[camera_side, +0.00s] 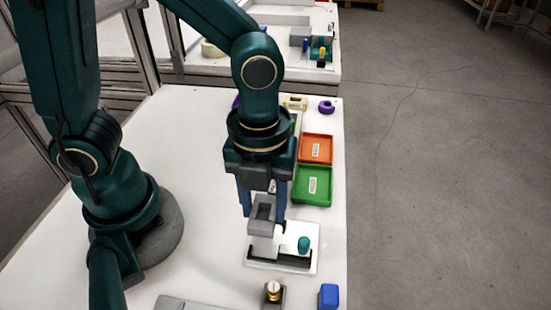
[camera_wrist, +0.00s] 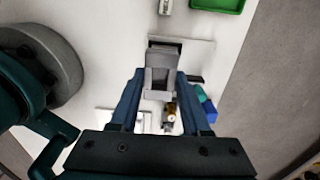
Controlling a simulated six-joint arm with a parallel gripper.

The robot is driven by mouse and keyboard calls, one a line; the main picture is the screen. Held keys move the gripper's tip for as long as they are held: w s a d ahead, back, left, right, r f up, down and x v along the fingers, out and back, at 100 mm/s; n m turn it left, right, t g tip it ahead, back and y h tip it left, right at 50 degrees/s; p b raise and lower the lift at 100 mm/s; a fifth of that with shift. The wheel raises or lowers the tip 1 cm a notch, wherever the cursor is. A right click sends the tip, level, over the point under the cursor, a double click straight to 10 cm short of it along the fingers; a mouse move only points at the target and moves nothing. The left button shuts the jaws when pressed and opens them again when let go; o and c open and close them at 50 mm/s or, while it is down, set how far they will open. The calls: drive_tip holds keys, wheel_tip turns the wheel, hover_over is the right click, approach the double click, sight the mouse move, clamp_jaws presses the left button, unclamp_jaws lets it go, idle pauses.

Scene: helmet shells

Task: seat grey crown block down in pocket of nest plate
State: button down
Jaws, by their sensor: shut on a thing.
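My gripper (camera_side: 262,212) is shut on the grey crown block (camera_side: 261,226), with one blue finger on each side. The block has a hollow, squared shape and looks upright. The nest plate (camera_side: 308,265) is white and lies on the table below, with a dark pocket recess along its front part and a teal peg (camera_side: 304,245) on its right. The block hangs over the plate's back left part in the side view; I cannot tell whether it touches. In the wrist view the block (camera_wrist: 160,76) covers part of the plate (camera_wrist: 203,54), and a dark recess edge shows beyond it.
A green tray (camera_side: 313,185) and an orange tray (camera_side: 316,149) lie behind the plate. A blue block (camera_side: 328,296) and a brass-topped piece (camera_side: 273,291) stand in front of it. A purple ring (camera_side: 326,106) lies farther back. The table's right edge is close.

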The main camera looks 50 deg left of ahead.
sight(268, 240)
drive_tip(key=shift+s+d+f, duration=0.1)
drive_tip(key=shift+d+f, duration=0.3)
drive_tip(key=shift+d, duration=0.1)
drive_tip(key=shift+f, duration=1.9)
drive_tip(key=shift+f, duration=0.1)
drive_tip(key=shift+c, duration=1.8)
unclamp_jaws()
